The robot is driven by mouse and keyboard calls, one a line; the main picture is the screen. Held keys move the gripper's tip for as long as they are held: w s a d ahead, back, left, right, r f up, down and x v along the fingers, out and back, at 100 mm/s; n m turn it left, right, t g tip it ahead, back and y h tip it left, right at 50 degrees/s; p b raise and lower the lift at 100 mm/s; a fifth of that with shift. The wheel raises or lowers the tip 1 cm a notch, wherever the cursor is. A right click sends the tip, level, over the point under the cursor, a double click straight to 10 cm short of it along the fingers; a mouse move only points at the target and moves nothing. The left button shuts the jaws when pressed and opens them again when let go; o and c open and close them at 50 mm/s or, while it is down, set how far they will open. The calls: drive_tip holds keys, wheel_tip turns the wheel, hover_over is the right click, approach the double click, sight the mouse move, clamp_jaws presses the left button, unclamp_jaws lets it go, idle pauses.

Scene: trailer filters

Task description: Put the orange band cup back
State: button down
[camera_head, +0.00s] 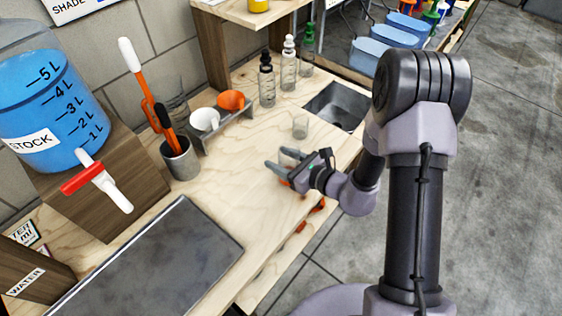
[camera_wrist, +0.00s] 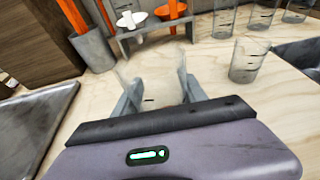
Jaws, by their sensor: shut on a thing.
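My gripper (camera_head: 281,160) is low over the front part of the wooden bench. In the wrist view its two fingers (camera_wrist: 155,88) stand apart on either side of a clear, see-through cup (camera_wrist: 150,80), which they grip. The held cup is faint, and I cannot make out an orange band on it. Another clear cup (camera_head: 300,127) stands upright on the bench beyond my gripper; it shows to the right in the wrist view (camera_wrist: 248,62). I see no orange band on it either.
A rack (camera_head: 226,131) holds a white funnel (camera_head: 204,120) and an orange funnel (camera_head: 231,100). A grey pot (camera_head: 180,160) with tools stands left of it. Several bottles stand at the back. A sink (camera_head: 337,106) lies right, a grey tray (camera_head: 150,262) left. Bench between is clear.

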drive_tip(key=shift+s, duration=0.1)
drive_tip(key=c, duration=0.6)
unclamp_jaws()
drive_tip(key=shift+c, duration=0.2)
drive_tip(key=shift+r, duration=0.1)
